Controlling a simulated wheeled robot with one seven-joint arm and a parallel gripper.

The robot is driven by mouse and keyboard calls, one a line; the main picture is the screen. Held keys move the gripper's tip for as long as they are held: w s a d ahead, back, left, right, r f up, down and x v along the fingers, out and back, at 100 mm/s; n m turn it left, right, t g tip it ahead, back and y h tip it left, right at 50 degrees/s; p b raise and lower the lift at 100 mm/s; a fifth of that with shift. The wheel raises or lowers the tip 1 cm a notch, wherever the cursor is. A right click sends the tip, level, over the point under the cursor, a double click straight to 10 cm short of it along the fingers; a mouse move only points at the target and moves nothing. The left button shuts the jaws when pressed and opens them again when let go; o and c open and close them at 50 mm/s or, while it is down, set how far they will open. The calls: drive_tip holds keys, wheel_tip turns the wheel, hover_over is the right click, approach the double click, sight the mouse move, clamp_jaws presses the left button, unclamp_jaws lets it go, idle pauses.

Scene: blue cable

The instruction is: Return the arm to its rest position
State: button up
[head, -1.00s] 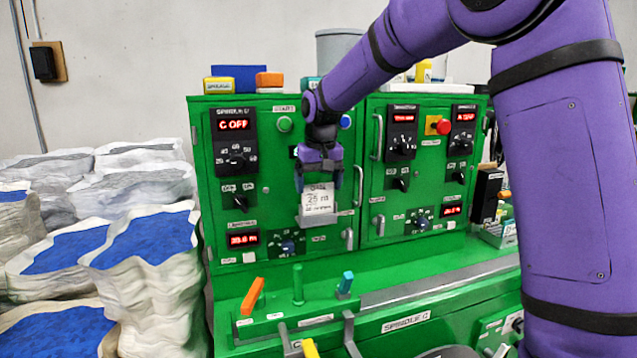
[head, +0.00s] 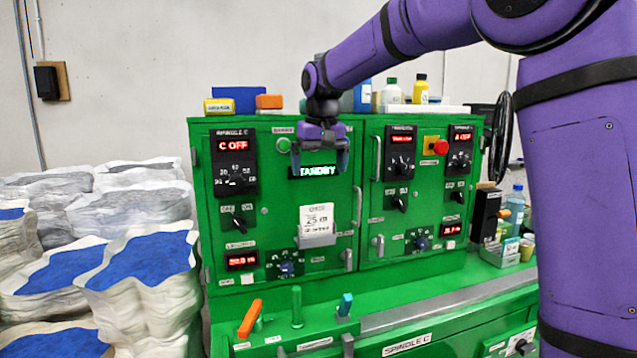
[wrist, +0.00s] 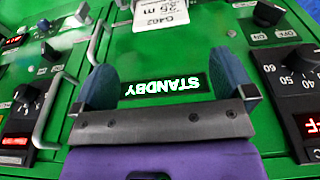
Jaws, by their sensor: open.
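My purple arm (head: 420,35) reaches in from the right over the top of the green machine. My gripper (head: 320,168) points down in front of the machine's upper panel, beside the lit STANDBY display (head: 318,171). In the wrist view, my gripper (wrist: 168,85) has its two blue fingers spread apart with nothing between them but the panel behind. The display also shows in the wrist view (wrist: 165,86), upside down. The white tag (head: 318,222) reading 25 m sits in a holder on the panel below my gripper, apart from it.
The green machine (head: 280,210) carries dials, red readouts, handles and a red button (head: 440,147). Orange, green and blue levers stand on its front ledge. Bottles (head: 421,88) and boxes stand on top. Stacked bags (head: 140,270) fill the left.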

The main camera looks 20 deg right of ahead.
drive_tip(key=shift+s+r, duration=0.1)
drive_tip(key=shift+r, duration=0.45)
drive_tip(key=shift+s, duration=0.1)
drive_tip(key=s+d+f+t, duration=0.1)
drive_tip(key=s+d+f, duration=0.1)
drive_tip(key=s, duration=1)
drive_tip(key=s+d+f+t, duration=0.1)
drive_tip(key=s+d+f, duration=0.1)
drive_tip(key=s, duration=1)
drive_tip(key=s+d+f+t, duration=0.1)
drive_tip(key=s+d+f, duration=0.2)
drive_tip(key=s, duration=0.9)
drive_tip(key=shift+t, duration=0.3)
drive_tip(key=shift+f, duration=0.1)
